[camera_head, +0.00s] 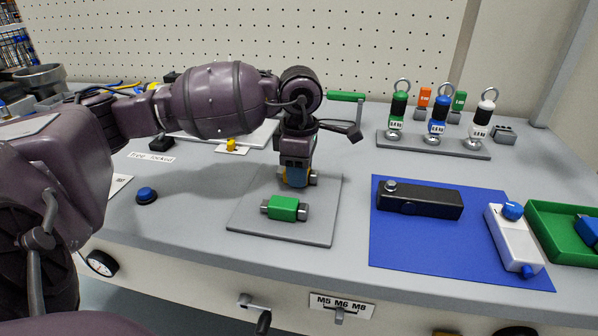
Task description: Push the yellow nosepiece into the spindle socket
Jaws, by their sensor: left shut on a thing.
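My left gripper (296,174) points down over the grey plate (325,228) and is shut on a yellow part with metal ends (313,177), mostly hidden by the fingers. I cannot tell whether this part touches the plate or is the nosepiece. A green block with metal ends (284,208) lies on the plate just in front of the gripper. Another small yellow piece (231,144) sits on a white card behind, left of the gripper. I cannot make out the spindle socket for certain. My right gripper is not in view.
A blue mat (400,248) at right holds a black device (420,200) and a white device (512,240). A green tray (548,222) stands at far right. A rack (430,147) with ringed tools stands behind. A blue button (146,195) is at left.

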